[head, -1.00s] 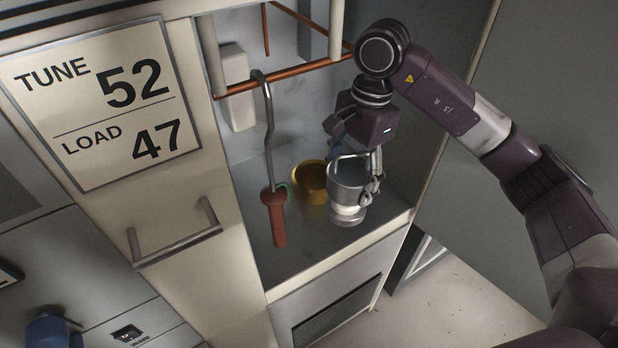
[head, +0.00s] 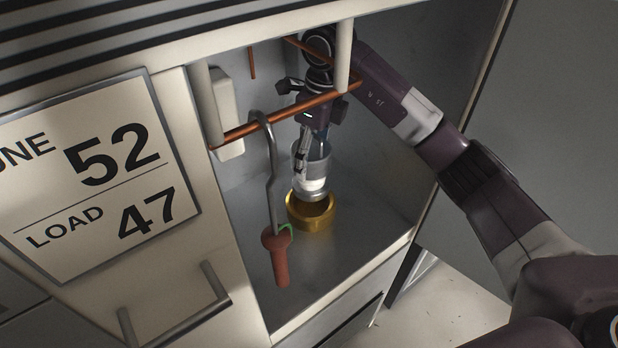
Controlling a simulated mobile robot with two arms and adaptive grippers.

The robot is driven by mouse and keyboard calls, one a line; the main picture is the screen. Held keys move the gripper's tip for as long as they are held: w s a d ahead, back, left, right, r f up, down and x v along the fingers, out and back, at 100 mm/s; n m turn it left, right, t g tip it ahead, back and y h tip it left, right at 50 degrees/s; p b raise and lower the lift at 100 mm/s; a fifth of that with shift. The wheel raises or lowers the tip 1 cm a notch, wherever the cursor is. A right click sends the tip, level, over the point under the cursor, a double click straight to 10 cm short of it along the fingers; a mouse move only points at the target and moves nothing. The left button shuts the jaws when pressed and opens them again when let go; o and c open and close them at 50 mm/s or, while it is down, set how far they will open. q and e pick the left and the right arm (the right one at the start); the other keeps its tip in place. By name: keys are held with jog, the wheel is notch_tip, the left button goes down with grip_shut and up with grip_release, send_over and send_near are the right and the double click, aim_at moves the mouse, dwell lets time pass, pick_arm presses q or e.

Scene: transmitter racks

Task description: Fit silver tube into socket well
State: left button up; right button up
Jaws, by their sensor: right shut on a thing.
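The silver tube (head: 312,170), with a white band near its lower end, is upright inside the open cabinet. My right gripper (head: 313,152) is shut on it from above. The brass-coloured socket well (head: 311,218) stands on the cabinet floor directly below the tube. The tube's lower end overlaps the well's far rim in the head view; I cannot tell whether it touches or is just above and behind. The well's dark opening shows in front of the tube's end. My left gripper is out of view.
A hook with a red-brown handle (head: 280,262) hangs from the copper rail (head: 290,112), left of the well and nearer the front. A cream post (head: 344,55) stands close to my right arm. The cabinet floor right of the well is clear.

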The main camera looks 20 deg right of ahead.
aim_at(311, 183)
notch_tip(311, 183, down, 4)
jog(key=shift+f+p, duration=0.15)
jog(key=shift+p, duration=0.4)
notch_tip(311, 183, down, 3)
jog(key=shift+f+p, duration=0.2)
jog(key=shift+p, duration=0.35)
jog(key=shift+f, duration=0.15)
jog(key=o, duration=1.7)
jog(key=shift+s+f, duration=0.1)
jog(key=shift+f, duration=0.2)
jog(key=shift+c, duration=0.2)
jog(key=o, duration=0.4)
jog(key=shift+s+r, duration=0.1)
